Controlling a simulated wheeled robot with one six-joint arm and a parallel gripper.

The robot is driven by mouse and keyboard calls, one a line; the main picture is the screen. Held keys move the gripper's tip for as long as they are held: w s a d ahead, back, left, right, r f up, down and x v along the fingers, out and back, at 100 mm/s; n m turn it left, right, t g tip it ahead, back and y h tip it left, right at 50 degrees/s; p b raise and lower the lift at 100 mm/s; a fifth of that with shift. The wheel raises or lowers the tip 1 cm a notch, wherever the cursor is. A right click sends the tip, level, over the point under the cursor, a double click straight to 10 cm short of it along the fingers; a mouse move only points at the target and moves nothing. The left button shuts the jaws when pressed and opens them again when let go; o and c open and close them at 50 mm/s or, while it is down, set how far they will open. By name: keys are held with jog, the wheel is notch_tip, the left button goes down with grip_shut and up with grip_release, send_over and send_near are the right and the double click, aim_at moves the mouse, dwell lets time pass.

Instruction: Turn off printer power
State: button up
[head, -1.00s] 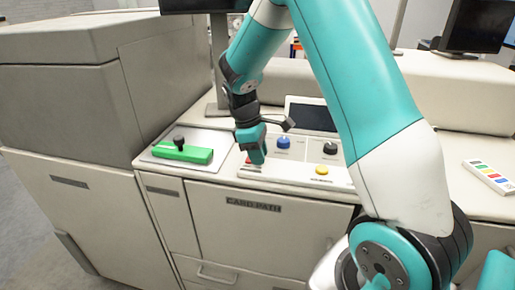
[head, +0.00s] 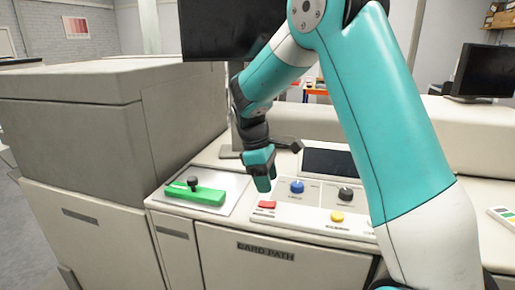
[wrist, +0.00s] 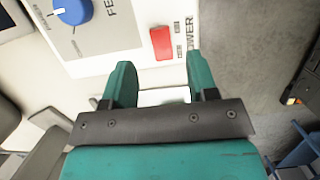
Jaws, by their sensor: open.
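The printer's control panel (head: 313,222) has a red rectangular power button (head: 267,205) at its left front. In the wrist view the red button (wrist: 162,43) lies beside the word POWER, just beyond and between my fingertips. My gripper (head: 264,187) points down above and slightly behind the button in the head view, apart from it by a small gap. In the wrist view my gripper (wrist: 160,72) shows two teal fingers spread apart with nothing between them. I cannot tell whether the button is pressed in or raised.
A blue knob (head: 297,187), a black knob (head: 346,194) and a yellow button (head: 337,217) share the panel. A green lever (head: 196,196) with a black knob is to the left. A dark screen (head: 328,162) stands behind. A tall cabinet (head: 100,130) rises at left.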

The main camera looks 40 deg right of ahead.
jog(key=p+v, duration=0.1)
jog(key=v, duration=1)
jog(key=shift+r, duration=0.3)
jog(key=shift+a, duration=0.1)
jog(key=s+a+f+t+y+b, duration=0.1)
jog(key=s+a+f+y, duration=0.2)
jog(key=s+a, duration=0.7)
jog(key=s+a+f+t+y+b, duration=0.1)
jog(key=s+a+f+y+b, duration=0.1)
jog(key=s+a, duration=0.8)
jog(key=s+f+y, duration=0.1)
jog(key=s, duration=0.4)
jog(key=shift+a+f, duration=0.15)
jog(key=shift+a, duration=0.2)
